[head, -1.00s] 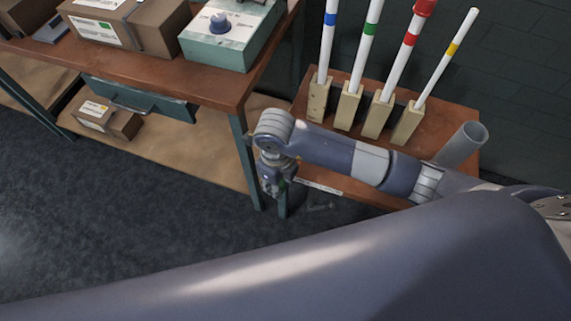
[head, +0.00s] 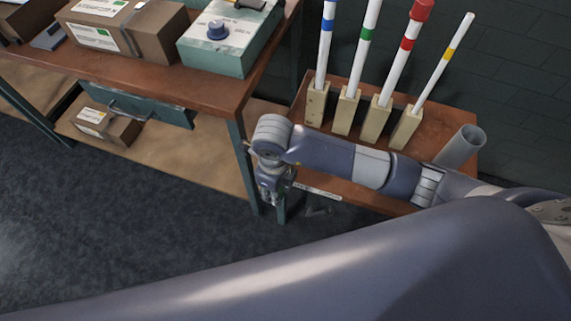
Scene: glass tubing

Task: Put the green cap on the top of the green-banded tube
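The green-banded tube (head: 364,53) is white and stands upright in a pale block holder (head: 346,112) on a small wooden table; its top end is cut off by the upper edge of the head view. I see no green cap in the view. My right arm comes in from the right across the front of the table. Its gripper (head: 270,196) points down off the table's left front corner, below the holders and apart from the tube. The fingers are too small and dark to tell their opening or whether they hold anything. My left gripper is not in view.
Blue-banded (head: 324,55), red-banded (head: 401,58) and yellow-banded (head: 441,65) tubes stand beside it; the red-banded one wears a red cap (head: 421,10). A grey open cylinder (head: 460,147) is at the right. A workbench (head: 215,94) at left carries boxes and a teal device (head: 232,45).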

